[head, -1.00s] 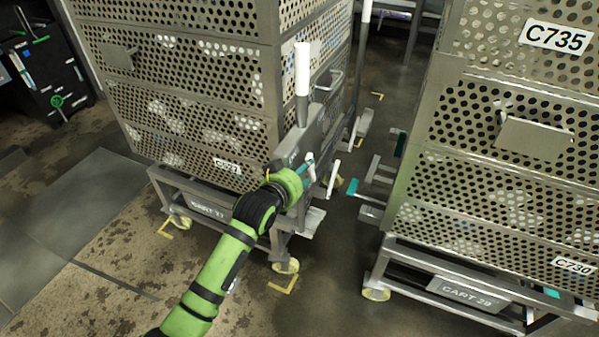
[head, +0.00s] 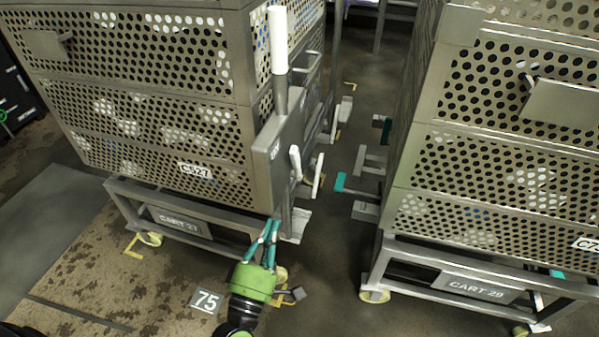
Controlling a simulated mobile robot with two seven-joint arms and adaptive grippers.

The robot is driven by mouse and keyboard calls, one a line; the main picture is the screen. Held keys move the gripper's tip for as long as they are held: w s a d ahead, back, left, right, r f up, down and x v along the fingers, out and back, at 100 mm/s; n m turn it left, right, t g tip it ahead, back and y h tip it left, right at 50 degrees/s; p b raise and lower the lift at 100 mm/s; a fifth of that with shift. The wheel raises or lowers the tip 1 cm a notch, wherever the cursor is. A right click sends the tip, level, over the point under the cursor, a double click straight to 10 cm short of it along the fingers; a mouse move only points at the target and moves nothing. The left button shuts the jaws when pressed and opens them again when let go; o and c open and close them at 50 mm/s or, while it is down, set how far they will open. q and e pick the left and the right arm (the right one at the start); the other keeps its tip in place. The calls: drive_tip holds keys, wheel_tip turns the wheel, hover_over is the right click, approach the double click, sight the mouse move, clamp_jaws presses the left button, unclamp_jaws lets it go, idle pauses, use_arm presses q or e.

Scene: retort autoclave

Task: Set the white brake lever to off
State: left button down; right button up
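A tall white handle (head: 278,40) stands nearly upright on a grey bracket (head: 277,150) at the corner of the left cart. Two smaller white levers, one (head: 295,162) on the bracket's right side and another (head: 318,175) just beyond it, also show. I cannot tell for certain which is the brake lever. My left gripper (head: 272,224), green with teal fingers, is below the bracket near the cart's corner leg, apart from all the white levers. Its fingers look close together at the tips and hold nothing I can see. My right gripper is out of view.
The left cart, marked CART 27 (head: 180,222), carries perforated baskets. A second cart, CART 29 (head: 470,287), stands to the right. A narrow aisle (head: 335,240) of floor lies between them. A floor plate marked 75 (head: 206,301) is beside my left arm.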

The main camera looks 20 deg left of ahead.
sight(294, 162)
use_arm(q)
drive_tip(key=p+x, duration=0.1)
drive_tip(key=x, duration=1.1)
drive_tip(key=shift+r, duration=0.25)
drive_tip(key=shift+w+r+p, duration=0.15)
drive_tip(key=shift+w+p, duration=0.15)
drive_tip(key=shift+w, duration=0.4)
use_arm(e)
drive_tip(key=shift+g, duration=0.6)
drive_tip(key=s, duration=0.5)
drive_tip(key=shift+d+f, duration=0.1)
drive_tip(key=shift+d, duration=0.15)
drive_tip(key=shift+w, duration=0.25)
